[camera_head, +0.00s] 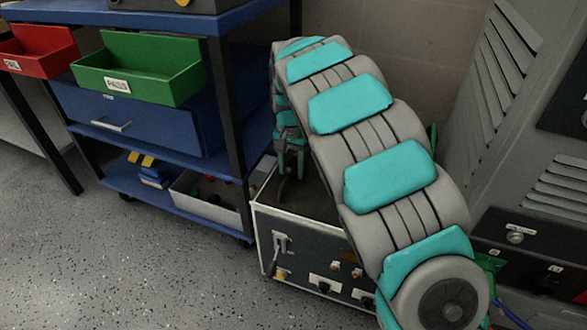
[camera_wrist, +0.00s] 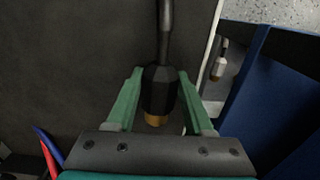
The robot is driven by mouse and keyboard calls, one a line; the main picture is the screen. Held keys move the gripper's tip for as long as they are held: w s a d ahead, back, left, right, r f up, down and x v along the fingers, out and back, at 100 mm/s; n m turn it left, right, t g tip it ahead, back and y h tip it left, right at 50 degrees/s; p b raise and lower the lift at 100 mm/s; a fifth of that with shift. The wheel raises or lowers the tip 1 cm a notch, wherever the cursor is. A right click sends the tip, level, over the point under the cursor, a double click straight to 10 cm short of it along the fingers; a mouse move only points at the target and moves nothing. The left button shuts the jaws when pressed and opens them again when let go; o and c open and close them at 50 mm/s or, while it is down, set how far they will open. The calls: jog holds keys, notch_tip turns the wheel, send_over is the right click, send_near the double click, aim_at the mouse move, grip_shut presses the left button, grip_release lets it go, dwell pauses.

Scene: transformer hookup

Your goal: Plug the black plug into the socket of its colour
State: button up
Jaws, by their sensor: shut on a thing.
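The black plug (camera_wrist: 160,88) is in the wrist view, with a dark cable running up from it and a brass-coloured end towards the palm. My gripper (camera_wrist: 160,76) is shut on it, one green finger on each side. In the head view my gripper (camera_head: 290,158) is partly hidden by my arm, above the top of a dark box with a pale rim (camera_head: 300,211). The box front carries a lever, small knobs and socket-like fittings (camera_head: 322,284). My arm covers part of this front. I cannot tell which socket is black.
A blue shelf cart (camera_head: 190,205) with red (camera_head: 38,50) and green bins (camera_head: 140,68) stands left of the box. A grey cabinet (camera_head: 520,150) stands at right. A blue cable (camera_head: 512,314) shows at lower right. The speckled floor at front left is clear.

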aim_at(291, 165)
jog(key=shift+r+p, duration=1.05)
jog(key=shift+r, duration=1.85)
